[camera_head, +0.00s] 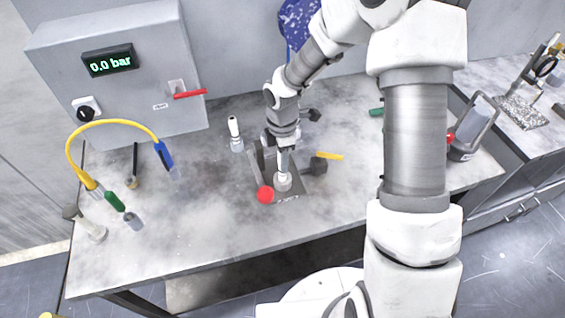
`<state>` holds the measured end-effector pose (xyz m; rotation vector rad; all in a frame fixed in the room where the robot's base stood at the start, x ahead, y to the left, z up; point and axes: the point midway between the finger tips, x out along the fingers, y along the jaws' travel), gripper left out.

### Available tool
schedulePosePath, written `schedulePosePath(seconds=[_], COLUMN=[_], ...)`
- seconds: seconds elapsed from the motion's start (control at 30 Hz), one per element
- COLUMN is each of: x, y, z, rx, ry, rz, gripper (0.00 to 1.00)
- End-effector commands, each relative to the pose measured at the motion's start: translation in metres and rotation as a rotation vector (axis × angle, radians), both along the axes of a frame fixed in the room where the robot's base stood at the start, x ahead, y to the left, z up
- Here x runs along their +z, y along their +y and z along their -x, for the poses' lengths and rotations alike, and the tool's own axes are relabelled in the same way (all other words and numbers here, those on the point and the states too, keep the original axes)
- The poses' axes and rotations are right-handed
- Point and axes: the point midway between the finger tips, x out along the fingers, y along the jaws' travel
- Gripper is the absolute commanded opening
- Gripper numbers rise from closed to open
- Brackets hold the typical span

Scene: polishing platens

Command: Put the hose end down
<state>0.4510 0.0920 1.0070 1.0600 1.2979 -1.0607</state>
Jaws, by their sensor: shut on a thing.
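A yellow hose (113,122) arches at the left of the bench. Its right end has a blue fitting (163,154) near the bench surface; I cannot tell whether it touches. Its left end has a brass-coloured fitting (88,182), beside a green cylindrical piece (115,201). My gripper (283,150) points down over a grey plate fixture (289,198) at mid-bench, well right of the hose. It is shut on a pale cylindrical piece (283,180) with a wide round foot at the fixture. The fingers are small in view and the exact grip is unclear.
A grey box (130,75) with a "0.0 bar" display and red lever (190,94) stands at the back left. A red knob (265,194), dark knob (318,165) and white-topped bottle (235,134) surround my gripper.

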Motion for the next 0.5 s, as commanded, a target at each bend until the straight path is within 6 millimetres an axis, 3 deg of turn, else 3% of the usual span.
schedulePosePath(seconds=[0.2, 0.5], x=[0.033, 0.069], y=[-0.003, -0.067], z=[-0.001, 0.002], rx=[-0.004, -0.009], ry=[-0.005, -0.003], rz=[0.000, 0.001], gripper=[0.00, 0.00])
